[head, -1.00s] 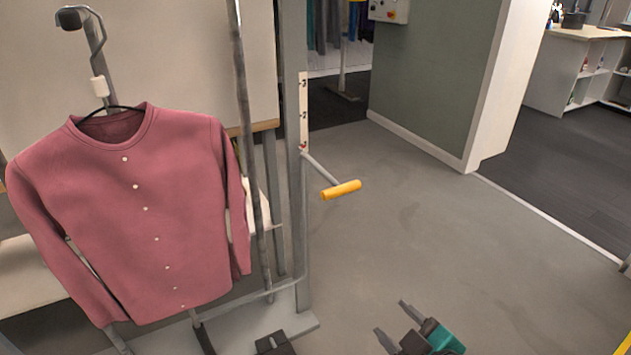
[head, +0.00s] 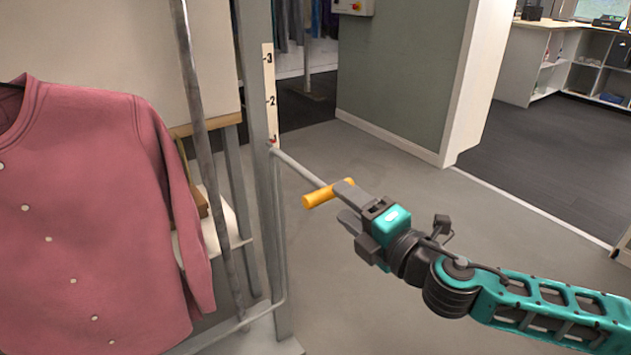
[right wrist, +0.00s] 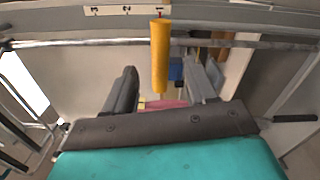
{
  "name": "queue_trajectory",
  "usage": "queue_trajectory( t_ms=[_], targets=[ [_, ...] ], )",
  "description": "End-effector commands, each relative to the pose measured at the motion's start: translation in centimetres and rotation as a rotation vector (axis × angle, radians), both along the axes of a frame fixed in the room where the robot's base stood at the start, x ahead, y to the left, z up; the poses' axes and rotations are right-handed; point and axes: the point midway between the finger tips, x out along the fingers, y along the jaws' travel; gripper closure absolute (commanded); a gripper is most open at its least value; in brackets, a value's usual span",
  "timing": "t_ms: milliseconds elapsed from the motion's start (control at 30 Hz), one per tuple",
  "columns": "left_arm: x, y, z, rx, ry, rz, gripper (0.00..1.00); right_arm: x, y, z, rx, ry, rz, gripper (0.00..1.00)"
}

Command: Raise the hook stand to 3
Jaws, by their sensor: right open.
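The hook stand's upright post (head: 272,210) carries a pale scale strip (head: 269,95) with the marks 3 and 2 readable. A small red pointer (head: 273,139) sits near the strip's lower end, below the 2. A grey crank arm (head: 297,169) runs out from the post to a yellow handle (head: 329,193). My right gripper (head: 345,205) is open at the handle's right end. In the right wrist view the yellow handle (right wrist: 160,60) shows between and beyond the open fingers (right wrist: 160,85); I cannot tell whether they touch it. My left gripper is not in view.
A pink buttoned shirt (head: 75,220) hangs at the left, close to the stand. A grey pole (head: 200,140) stands between shirt and post. Grey floor (head: 400,200) is free to the right, before a green wall (head: 400,75).

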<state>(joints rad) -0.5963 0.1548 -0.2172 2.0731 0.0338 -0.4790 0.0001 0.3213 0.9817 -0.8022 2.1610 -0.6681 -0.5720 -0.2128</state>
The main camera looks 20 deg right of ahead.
Motion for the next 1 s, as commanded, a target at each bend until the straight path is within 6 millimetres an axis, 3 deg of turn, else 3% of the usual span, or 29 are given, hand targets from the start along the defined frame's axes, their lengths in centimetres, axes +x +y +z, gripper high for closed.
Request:
queue_trajectory(
  t_ms=[500,1000],
  targets=[
    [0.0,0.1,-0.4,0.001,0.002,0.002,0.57,7.5,2.8,0.0,0.001,0.0,0.001,0.44],
    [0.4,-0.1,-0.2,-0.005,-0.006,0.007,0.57,8.6,3.2,-0.1,0.0,0.002,0.002,0.47]
  ],
)
